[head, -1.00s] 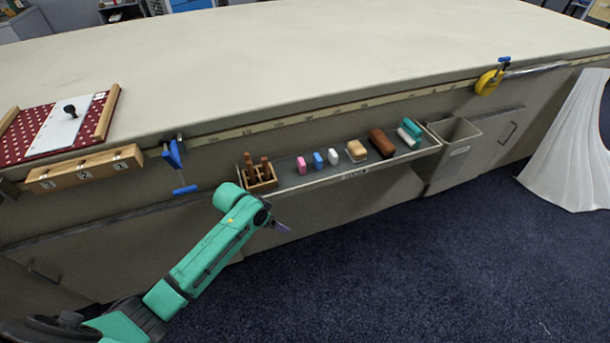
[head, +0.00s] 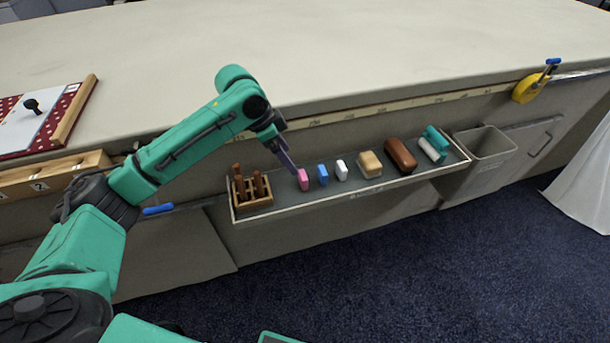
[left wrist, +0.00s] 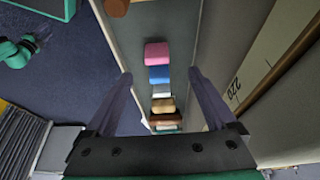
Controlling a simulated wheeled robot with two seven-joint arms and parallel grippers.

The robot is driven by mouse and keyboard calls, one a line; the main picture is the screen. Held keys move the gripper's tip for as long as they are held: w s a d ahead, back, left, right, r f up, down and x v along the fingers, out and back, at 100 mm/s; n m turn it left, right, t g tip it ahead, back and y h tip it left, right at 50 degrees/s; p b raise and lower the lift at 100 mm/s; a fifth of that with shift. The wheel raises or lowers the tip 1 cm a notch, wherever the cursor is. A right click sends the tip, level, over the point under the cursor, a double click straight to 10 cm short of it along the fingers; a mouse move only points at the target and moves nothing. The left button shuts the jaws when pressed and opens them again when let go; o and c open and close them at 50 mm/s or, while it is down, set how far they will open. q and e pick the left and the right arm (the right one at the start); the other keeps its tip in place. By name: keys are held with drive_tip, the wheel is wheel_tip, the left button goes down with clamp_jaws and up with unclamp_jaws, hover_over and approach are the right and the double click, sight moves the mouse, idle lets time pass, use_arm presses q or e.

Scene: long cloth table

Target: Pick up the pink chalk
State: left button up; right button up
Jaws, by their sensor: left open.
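The pink chalk (head: 303,180) is a small block on the grey shelf tray (head: 290,205) along the table's side, between a wooden holder and the blue chalk. In the left wrist view the pink chalk (left wrist: 157,54) lies ahead of the fingers, nearest in a row of blocks. My left gripper (head: 292,168) is just above and beside the pink chalk in the head view. In the left wrist view its two fingers (left wrist: 160,75) are spread wide with nothing held. Whether a finger touches the chalk cannot be told. My right gripper is not in view.
The blue chalk (head: 323,175) and white chalk (head: 341,170) stand close to its right, then a tan block (head: 370,164), a brown block (head: 400,155) and a teal item (head: 437,142). The wooden holder (head: 252,190) with brown handles is close on the left. A grey bin (head: 487,150) hangs farther right.

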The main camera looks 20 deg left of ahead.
sight(301, 175)
use_arm(q)
drive_tip(key=x, duration=0.4)
drive_tip(key=shift+s, duration=0.1)
drive_tip(key=x, duration=0.5)
drive_tip(key=shift+d+f+b, duration=0.3)
drive_tip(key=shift+d+b, duration=0.05)
drive_tip(key=shift+b, duration=0.05)
drive_tip(key=shift+d+f, duration=0.1)
drive_tip(key=shift+f, duration=0.2)
clamp_jaws()
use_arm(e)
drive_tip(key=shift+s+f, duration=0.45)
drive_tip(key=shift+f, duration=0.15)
